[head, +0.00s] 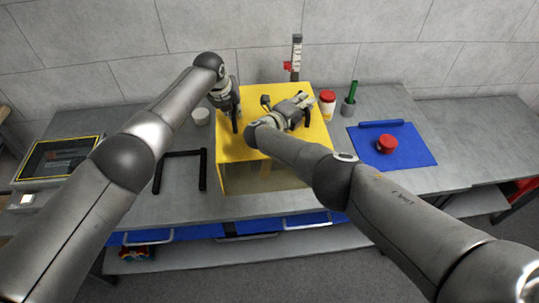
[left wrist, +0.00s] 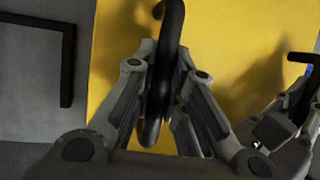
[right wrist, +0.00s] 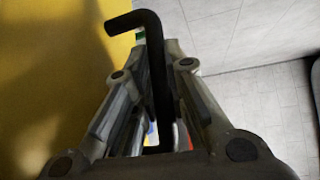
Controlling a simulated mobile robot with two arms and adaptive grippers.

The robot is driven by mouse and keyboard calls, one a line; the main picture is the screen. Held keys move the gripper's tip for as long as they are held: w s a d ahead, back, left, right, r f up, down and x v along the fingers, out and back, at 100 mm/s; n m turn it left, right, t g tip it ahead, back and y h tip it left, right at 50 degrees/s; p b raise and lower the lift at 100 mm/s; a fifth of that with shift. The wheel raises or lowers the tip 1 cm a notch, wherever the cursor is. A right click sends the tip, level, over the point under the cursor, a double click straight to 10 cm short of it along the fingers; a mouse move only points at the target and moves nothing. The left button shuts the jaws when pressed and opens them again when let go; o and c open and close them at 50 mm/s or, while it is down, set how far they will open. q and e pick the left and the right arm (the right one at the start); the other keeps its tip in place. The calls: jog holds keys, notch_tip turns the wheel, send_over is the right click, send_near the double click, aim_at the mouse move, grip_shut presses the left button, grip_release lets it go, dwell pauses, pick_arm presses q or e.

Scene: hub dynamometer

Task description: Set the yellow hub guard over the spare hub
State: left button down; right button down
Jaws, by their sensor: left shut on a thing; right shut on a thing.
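The yellow hub guard (head: 262,97) is a large box with a yellow top and a see-through, tinted front. It is upright near the middle of the bench. My left gripper (head: 236,117) is shut on a black bar handle (left wrist: 165,70) at the guard's left side. My right gripper (head: 306,106) is shut on the other black handle (right wrist: 156,75) at its right side. I cannot make out the spare hub; the guard and my right arm cover much of the middle. Whether the guard touches the bench is unclear.
A black frame outline (head: 204,170) lies left of the guard. A white round item (head: 201,117) is behind it. A screen (head: 60,157) is far left.

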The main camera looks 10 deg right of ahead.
pick_arm(q)
jog(key=shift+d, duration=0.3)
jog(key=c, duration=1.9)
grip_release()
jog(key=shift+s+f, duration=0.15)
jog(key=shift+f, duration=0.1)
pick_arm(e)
jog(key=c, duration=1.9)
grip_release()
jog(key=shift+f, duration=0.2)
pick_arm(q)
jog(key=o, duration=0.4)
jog(key=shift+a+r, duration=0.1)
jog(key=shift+a, duration=0.05)
pick_arm(e)
jog(key=o, duration=0.4)
jog(key=shift+s+r, duration=0.1)
pick_arm(q)
jog(key=shift+s+r, duration=0.1)
jog(key=shift+s, duration=0.05)
pick_arm(e)
jog(key=shift+o, duration=0.2)
jog(key=shift+s, duration=0.1)
pick_arm(q)
jog(key=shift+a, duration=0.1)
